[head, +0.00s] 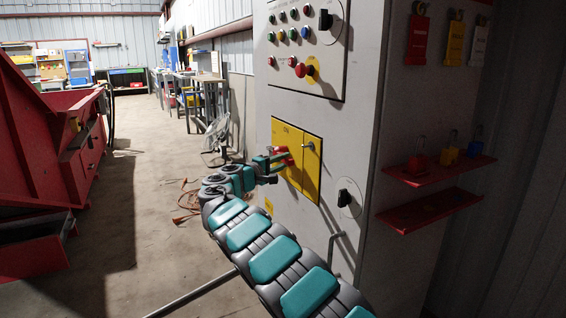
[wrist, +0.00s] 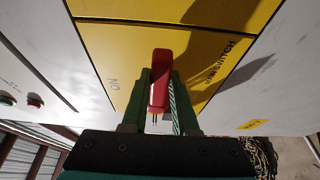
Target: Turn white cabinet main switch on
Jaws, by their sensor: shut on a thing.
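The white cabinet (head: 358,95) stands to the right in the head view. Its yellow main switch panel (head: 311,161) is on the front face, with "ON" lettering near its top. The panel fills the upper middle of the wrist view (wrist: 215,50), with "ON" left of the handle and "SWITCH" lettering to the right. The red switch handle (wrist: 159,72) sticks out from the panel. My gripper (head: 275,159) is shut on the handle, with one green finger on each side of it. The handle's base is partly hidden, and its exact angle is hard to tell.
Coloured buttons (head: 300,69) and a black rotary knob (head: 325,19) sit above the panel. Another black knob (head: 344,198) is below right. Red shelves (head: 437,167) with padlocks are on the cabinet's side. A red machine (head: 50,130) stands left; the floor between is mostly clear.

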